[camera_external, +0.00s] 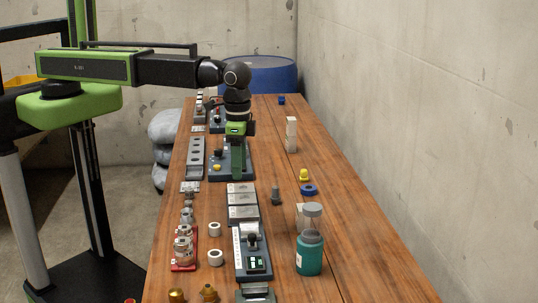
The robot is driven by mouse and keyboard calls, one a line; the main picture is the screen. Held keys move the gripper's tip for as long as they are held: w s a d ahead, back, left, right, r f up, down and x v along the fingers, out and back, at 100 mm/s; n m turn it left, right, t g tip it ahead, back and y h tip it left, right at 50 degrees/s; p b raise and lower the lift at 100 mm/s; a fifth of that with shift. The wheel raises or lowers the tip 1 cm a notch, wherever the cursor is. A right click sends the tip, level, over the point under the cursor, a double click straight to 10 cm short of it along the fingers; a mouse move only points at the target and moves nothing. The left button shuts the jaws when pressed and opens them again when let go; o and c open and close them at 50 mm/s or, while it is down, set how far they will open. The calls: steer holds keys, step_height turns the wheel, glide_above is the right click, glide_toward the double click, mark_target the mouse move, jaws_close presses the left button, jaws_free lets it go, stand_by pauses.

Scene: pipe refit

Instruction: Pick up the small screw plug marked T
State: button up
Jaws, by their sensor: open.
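My gripper (238,160) points straight down over a dark grey fixture (216,174) around the middle of the wooden table; its green fingers hide part of that fixture. I see nothing held between the fingers, and the gap between them is not clear from this side. I cannot make out a letter T on any part, so I cannot tell which is the screw plug. Small metal fittings (183,250) stand on a red base at the near left. Two brass pieces (207,292) stand at the near edge.
A teal bottle (309,255), a blue ring (308,190), a yellow piece (304,175) and a white stack (291,134) stand on the right. Flat grey plates (243,213) and white rings (215,257) lie nearer. The table's right strip is mostly clear beside the wall.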

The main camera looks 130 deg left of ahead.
steer(key=w+a+n, duration=0.1)
steer(key=a+n, duration=0.1)
steer(key=a, duration=1.2)
steer(key=r+n, duration=0.1)
glide_above(275, 187)
steer(key=f+b, duration=1.2)
steer(key=shift+w+f, duration=0.35)
steer(key=shift+r, duration=0.1)
steer(key=f+b, duration=0.5)
steer(key=shift+s+a+f, duration=0.1)
steer(key=shift+s+f, duration=0.1)
steer(key=shift+s, duration=0.15)
steer(key=shift+r, duration=0.2)
steer(key=shift+c, duration=0.4)
jaws_close()
